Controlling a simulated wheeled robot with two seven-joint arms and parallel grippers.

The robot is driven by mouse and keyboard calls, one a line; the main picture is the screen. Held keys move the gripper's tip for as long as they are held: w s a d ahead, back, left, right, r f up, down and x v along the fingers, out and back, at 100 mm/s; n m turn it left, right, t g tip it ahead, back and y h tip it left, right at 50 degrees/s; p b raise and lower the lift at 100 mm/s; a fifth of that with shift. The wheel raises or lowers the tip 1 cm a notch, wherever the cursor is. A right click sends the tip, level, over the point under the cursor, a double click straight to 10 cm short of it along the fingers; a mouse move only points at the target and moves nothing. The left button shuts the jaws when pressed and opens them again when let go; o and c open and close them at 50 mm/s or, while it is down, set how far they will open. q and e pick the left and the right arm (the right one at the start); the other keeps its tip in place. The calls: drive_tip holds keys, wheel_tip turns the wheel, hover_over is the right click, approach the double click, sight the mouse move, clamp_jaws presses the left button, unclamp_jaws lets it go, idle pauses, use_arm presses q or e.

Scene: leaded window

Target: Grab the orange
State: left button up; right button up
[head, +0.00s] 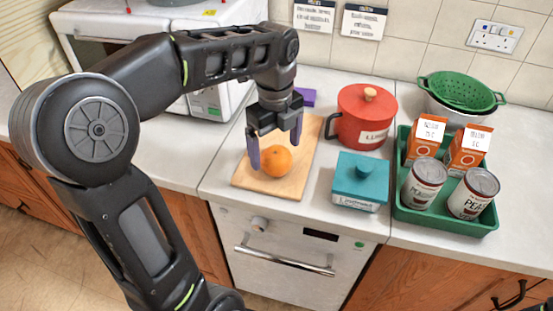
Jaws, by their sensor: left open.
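The orange (277,160) rests on a wooden cutting board (253,179) on the counter, near the middle of the view. My left gripper (274,157) points down over the board with its fingers apart. One finger is at the left of the orange and the other is behind it and to the right. The gripper is open and I cannot tell whether a finger touches the fruit. The orange's front is in plain view. My right gripper is not in view.
A red pot (364,120) and a teal lidded box (358,182) stand right of the board. A green tray (445,220) holds cans and cartons, with a green colander (462,90) behind. A white appliance (100,50) stands at the back left. The counter left of the board is clear.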

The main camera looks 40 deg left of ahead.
sight(277, 159)
use_arm(q)
wheel_tip(277, 159, down, 5)
drive_tip(key=shift+w+r, duration=0.15)
drive_tip(key=shift+c, duration=0.3)
idle(0.3)
drive_tip(key=c, duration=1.6)
drive_tip(key=shift+o, duration=0.2)
drive_tip(key=shift+r, duration=0.2)
wheel_tip(277, 159, up, 10)
drive_tip(key=shift+f, duration=0.1)
